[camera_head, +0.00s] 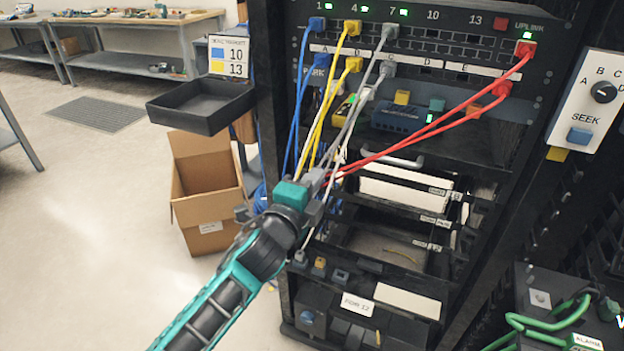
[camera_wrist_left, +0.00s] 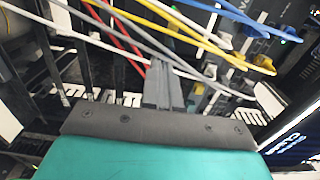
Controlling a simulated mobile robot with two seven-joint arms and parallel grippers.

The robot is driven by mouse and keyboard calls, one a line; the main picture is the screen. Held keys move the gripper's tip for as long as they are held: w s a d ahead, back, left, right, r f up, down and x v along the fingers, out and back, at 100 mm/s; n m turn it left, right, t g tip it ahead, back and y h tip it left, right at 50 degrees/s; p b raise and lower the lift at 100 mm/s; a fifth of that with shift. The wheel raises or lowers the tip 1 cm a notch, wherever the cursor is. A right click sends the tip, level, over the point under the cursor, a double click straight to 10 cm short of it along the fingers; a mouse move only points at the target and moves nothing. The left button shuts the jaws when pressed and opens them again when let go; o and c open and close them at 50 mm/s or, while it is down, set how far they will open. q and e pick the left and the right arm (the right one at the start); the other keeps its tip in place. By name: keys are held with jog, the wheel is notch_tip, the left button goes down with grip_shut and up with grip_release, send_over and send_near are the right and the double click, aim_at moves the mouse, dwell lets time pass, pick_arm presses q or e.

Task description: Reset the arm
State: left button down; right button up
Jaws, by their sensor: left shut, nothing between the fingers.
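My left arm (camera_head: 235,285) reaches in from the bottom left of the head view. Its gripper (camera_head: 318,178) is in front of the rack, just below the patch panel, among the hanging cables. In the left wrist view the two grey fingers (camera_wrist_left: 163,85) are pressed together with nothing between them. Blue, yellow, grey, white and red cables pass close behind and around the fingertips; whether any touch is hard to tell. My right gripper is not in view.
The rack's switch (camera_head: 430,40) has blue, yellow, grey and red plugs in its ports. A black tray (camera_head: 203,105) and an open cardboard box (camera_head: 207,195) stand left of the rack. A SEEK panel (camera_head: 590,100) with a knob is at right.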

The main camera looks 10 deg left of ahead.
pick_arm(q)
jog(key=s+a+f+n+g+y+p, duration=0.1)
jog(key=s+a+f+n+g, duration=0.1)
jog(key=s+a+f+n, duration=0.2)
jog(key=s+a+f+n+g+y, duration=0.1)
jog(key=s+a+f+n, duration=0.3)
jog(key=s+f+n, duration=0.4)
jog(key=s+a+f+n+g+y+p, duration=0.1)
jog(key=s+a+f+n+g, duration=0.2)
jog(key=s+f+n, duration=0.4)
jog(key=s+a+f, duration=0.1)
jog(key=s, duration=0.6)
jog(key=shift+s+a+y+p, duration=0.2)
jog(key=shift+a+y+p, duration=0.05)
jog(key=shift+y+p, duration=0.1)
jog(key=shift+f, duration=0.1)
